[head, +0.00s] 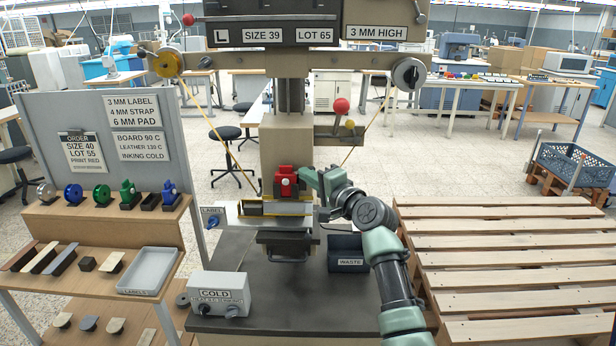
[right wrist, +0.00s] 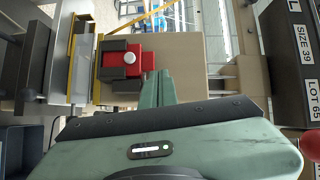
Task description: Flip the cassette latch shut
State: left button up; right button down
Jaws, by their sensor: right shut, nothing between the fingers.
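A red block with a pale round knob (head: 286,181) sits on the front of the stamping machine's column; it also shows in the right wrist view (right wrist: 114,68). I take it to be the cassette or its latch, but cannot tell which part is the latch. My right gripper (head: 307,175) is shut and empty, its fingertips just to the right of the red block. In the right wrist view the shut fingers (right wrist: 160,84) point up beside the block's right edge; I cannot tell whether they touch it. My left gripper is out of view.
A yellow-edged plate (head: 280,207) lies below the red block. A dark waste bin (head: 346,262) and a grey box marked COLD (head: 221,294) stand on the machine's table. A shelf (head: 105,225) with colored rolls is at left, a wooden pallet (head: 500,262) at right.

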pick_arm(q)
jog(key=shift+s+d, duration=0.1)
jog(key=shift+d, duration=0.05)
pick_arm(e)
jog(key=shift+d, duration=0.25)
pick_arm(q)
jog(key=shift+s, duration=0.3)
pick_arm(e)
jog(key=shift+a, duration=0.1)
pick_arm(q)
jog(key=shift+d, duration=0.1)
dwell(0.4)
